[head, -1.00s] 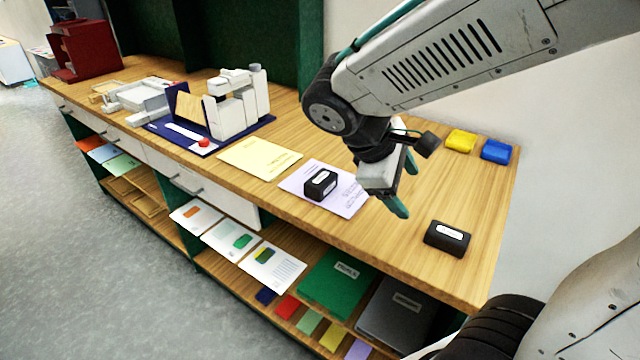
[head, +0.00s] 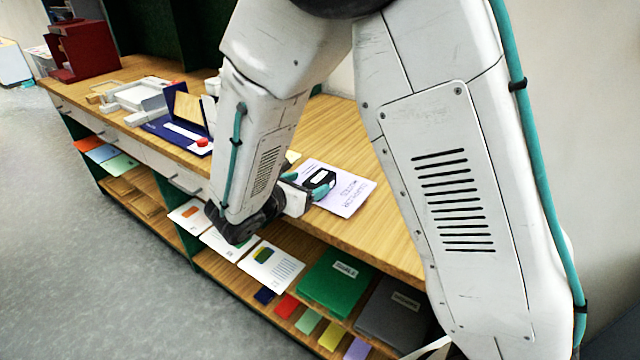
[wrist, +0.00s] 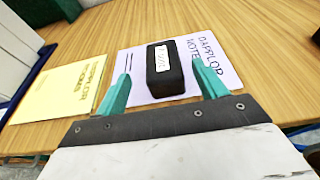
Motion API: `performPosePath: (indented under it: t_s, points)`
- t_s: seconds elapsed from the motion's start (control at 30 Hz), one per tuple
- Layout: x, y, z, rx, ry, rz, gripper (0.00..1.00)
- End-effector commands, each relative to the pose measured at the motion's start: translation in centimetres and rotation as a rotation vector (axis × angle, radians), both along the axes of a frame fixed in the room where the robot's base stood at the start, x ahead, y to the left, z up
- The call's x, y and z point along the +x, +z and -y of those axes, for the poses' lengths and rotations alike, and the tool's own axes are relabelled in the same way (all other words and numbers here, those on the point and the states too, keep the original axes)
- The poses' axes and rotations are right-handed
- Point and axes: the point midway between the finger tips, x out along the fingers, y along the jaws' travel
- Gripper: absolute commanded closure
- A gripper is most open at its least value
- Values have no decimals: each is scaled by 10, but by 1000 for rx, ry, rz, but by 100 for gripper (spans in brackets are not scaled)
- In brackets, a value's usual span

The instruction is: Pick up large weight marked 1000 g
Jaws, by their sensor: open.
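A black block-shaped weight with a white label (wrist: 165,72) lies on a lavender printed sheet (wrist: 225,75). I cannot read the mark on its label. In the head view the weight (head: 320,177) shows on the sheet (head: 347,195), partly covered by my gripper (head: 305,184). In the wrist view my gripper (wrist: 161,58) is open, its teal fingers on either side of the weight, with gaps between. A second dark block with a white label (wrist: 316,40) is cut off at the right edge of the wrist view. My arm hides its place in the head view.
A yellow sheet (wrist: 60,90) lies left of the lavender one. Shelves below hold papers, a green folder (head: 336,283) and a grey folder (head: 393,315). Bare wood lies behind the weight.

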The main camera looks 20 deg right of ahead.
Motion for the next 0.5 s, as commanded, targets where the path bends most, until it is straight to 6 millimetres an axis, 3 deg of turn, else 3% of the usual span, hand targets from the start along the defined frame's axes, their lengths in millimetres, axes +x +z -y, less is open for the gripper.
performPosePath:
  t_s: [0.3,0.5]
  points:
    - [20,-17,37,2,-5,-1,29]
    - [27,-21,47,2,-4,1,29]
